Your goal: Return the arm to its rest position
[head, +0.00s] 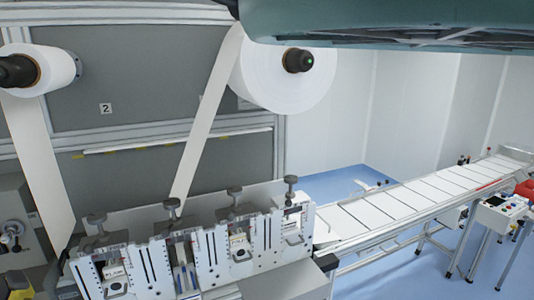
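My gripper is not in view in the head view, so its fingers and anything in them cannot be seen. A large teal body with a dark underside cuts across the top right, very close to the camera; I cannot tell whether it is part of my arm.
A white web roll (283,78) hangs on the grey panel, its web running down to the slotted station (210,250). Another roll (48,70) is at the left. A conveyor (400,205) extends right, beside a control box (498,212). Blue floor (400,270) is open below it.

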